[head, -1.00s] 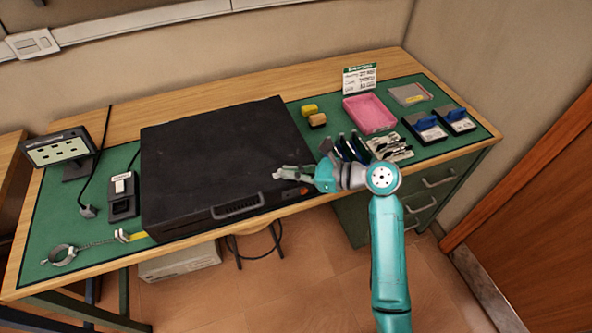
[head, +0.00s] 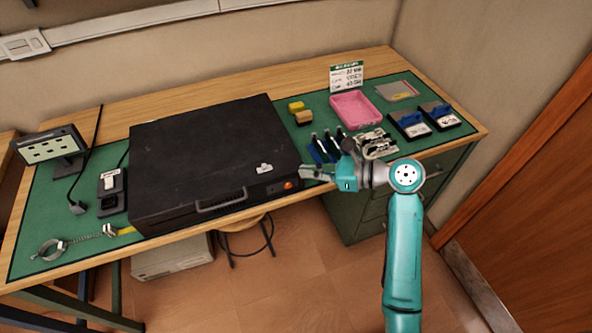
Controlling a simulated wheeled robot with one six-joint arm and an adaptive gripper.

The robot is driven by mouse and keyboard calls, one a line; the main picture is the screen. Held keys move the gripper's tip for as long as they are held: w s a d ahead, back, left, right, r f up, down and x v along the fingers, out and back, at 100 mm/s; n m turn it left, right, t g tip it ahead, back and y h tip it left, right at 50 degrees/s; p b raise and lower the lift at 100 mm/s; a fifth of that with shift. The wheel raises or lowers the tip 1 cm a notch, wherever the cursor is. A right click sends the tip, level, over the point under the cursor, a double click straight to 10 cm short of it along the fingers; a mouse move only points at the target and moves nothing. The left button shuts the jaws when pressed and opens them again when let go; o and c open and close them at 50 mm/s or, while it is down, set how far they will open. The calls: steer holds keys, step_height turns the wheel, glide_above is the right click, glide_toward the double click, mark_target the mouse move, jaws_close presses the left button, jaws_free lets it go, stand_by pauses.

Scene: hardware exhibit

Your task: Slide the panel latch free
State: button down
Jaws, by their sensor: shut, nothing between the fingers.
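The black case (head: 205,150) lies flat on the green mat, with a grey handle (head: 221,203) on its front. A small light grey piece, which looks like the panel latch (head: 264,168), sits on its top near the front right corner. I cannot tell which way it is set. My gripper (head: 304,172) is shut and empty just right of the case's front right corner, beside the orange button (head: 288,185). There is a clear gap between the fingertips and the latch. I cannot tell whether the fingertips touch the case's side.
Blue-handled tools (head: 325,148) lie close behind my gripper. A pink tray (head: 355,109), a small sign (head: 346,77) and blue-topped parts (head: 410,125) stand at the right. A wrist strap (head: 52,249) and a small display (head: 52,148) are at the left. The floor in front is open.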

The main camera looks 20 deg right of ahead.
steer(key=v, duration=0.4)
steer(key=shift+s+d+r, duration=0.15)
steer(key=shift+s+d, duration=0.1)
steer(key=s+a+f+n+t+h, duration=0.1)
steer(key=s+a+f+h, duration=0.15)
steer(key=f, duration=0.35)
steer(key=s+a+f+n+t+h, duration=0.1)
steer(key=s+a+f+h, duration=0.15)
steer(key=f, duration=0.35)
steer(key=s+f+n+t+h, duration=0.1)
steer(key=s+f+n+h, duration=0.4)
steer(key=s, duration=0.6)
steer(key=s+r+n+t, duration=0.1)
steer(key=s+r+n, duration=0.4)
steer(key=s+n, duration=0.4)
steer(key=s+r+n+t+h, duration=0.1)
steer(key=s+r+n, duration=0.4)
steer(key=s+n, duration=0.4)
steer(key=s, duration=0.3)
steer(key=shift+r+n+t+h, duration=0.3)
steer(key=shift+r+t, duration=0.1)
